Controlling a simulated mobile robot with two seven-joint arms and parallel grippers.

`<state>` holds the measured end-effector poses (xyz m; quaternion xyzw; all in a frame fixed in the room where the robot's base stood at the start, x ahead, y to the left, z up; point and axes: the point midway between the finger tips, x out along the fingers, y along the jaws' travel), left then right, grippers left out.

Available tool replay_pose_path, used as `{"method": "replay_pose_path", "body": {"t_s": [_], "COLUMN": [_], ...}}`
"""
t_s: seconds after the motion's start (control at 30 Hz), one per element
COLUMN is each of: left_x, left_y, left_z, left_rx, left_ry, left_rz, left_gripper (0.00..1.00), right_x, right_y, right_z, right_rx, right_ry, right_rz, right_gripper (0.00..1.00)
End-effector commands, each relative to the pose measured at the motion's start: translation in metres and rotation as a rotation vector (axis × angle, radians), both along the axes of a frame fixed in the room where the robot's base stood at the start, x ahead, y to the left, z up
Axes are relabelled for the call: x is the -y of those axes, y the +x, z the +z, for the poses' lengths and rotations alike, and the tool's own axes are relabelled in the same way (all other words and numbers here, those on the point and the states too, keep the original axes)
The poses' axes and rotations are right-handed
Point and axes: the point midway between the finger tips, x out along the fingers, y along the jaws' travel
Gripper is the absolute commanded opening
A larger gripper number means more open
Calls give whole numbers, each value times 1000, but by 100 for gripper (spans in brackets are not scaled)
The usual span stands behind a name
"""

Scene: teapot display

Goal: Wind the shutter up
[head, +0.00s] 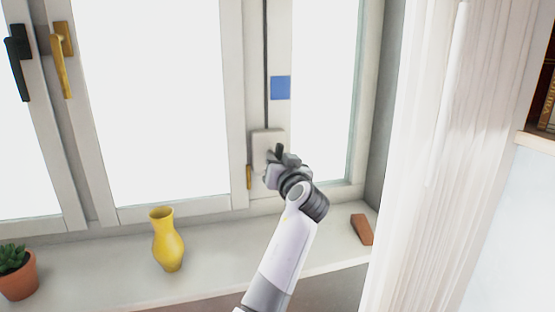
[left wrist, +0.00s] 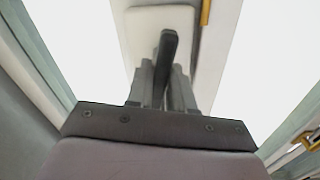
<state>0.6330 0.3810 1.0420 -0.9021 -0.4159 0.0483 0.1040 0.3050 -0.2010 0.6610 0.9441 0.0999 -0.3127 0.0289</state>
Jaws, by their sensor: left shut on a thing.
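A pale winder box (head: 262,138) is fixed to the window frame, with a dark strap (head: 265,65) running straight up from it. My left gripper (head: 279,162) is at the lower front of the box, shut on a dark crank handle. In the left wrist view the handle (left wrist: 168,45) stands between the fingers of my left gripper (left wrist: 165,82), in front of the pale box (left wrist: 148,22). The gripper hides the lower part of the box and where the handle joins it. The shutter itself cannot be made out against the bright panes. My right gripper is not in view.
A yellow vase (head: 168,245) and a potted plant (head: 16,275) stand on the windowsill (head: 120,277) to the left. A brown block (head: 362,229) lies on the sill at right. A blue square (head: 280,88) is above the box. A white curtain (head: 440,150) hangs at right.

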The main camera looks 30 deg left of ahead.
Motion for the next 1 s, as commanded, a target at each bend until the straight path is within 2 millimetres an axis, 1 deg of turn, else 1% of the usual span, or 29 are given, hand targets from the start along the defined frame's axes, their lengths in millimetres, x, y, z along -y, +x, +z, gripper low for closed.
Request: {"method": "replay_pose_path", "body": {"t_s": [0.03,0.1,0.37,0.5,0.7,1.0], "left_x": [-1,0,0,0,0,0], "left_y": [0,0,1,1,1,1], "left_z": [4,4,4,4,3,2], "left_rx": [-33,-82,-267,-354,-450,-526], "left_ry": [32,76,232,307,390,456], "left_rz": [1,0,1,2,2,1], "left_gripper": [0,0,0,0,0,0], "right_x": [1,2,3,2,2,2], "right_y": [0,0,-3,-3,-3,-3], "right_z": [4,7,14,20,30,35], "right_rx": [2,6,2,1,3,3], "right_ry": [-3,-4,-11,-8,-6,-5], "right_rz": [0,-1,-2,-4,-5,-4], "right_gripper": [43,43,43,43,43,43]}}
